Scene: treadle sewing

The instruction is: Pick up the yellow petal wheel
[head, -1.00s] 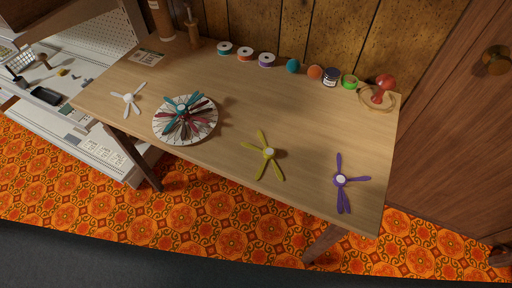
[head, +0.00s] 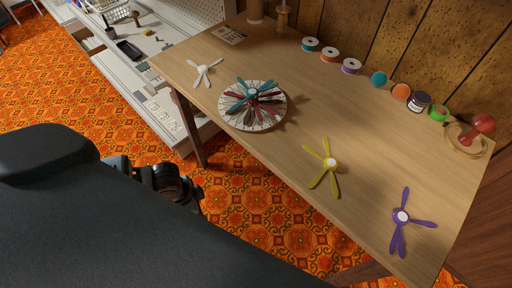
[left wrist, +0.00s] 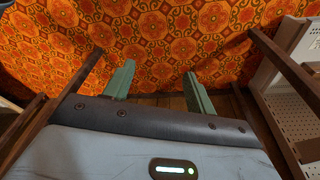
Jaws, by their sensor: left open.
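The yellow petal wheel (head: 331,163) lies flat on the wooden table near its front edge, right of the middle, with a pale hub and several thin petals. My left gripper (left wrist: 158,88) is open and empty in the left wrist view, its two green fingers apart over the carpet. In the head view my left arm is low at the left, below and in front of the table, well away from the yellow wheel. The yellow wheel does not show in the left wrist view. My right gripper is in neither view.
A purple petal wheel (head: 402,216) lies right of the yellow one. A round plate (head: 276,119) bearing teal and dark red petals and a white wheel (head: 204,70) lie left. Spools and a red-handled item (head: 482,124) line the back. Bare wood surrounds the yellow wheel.

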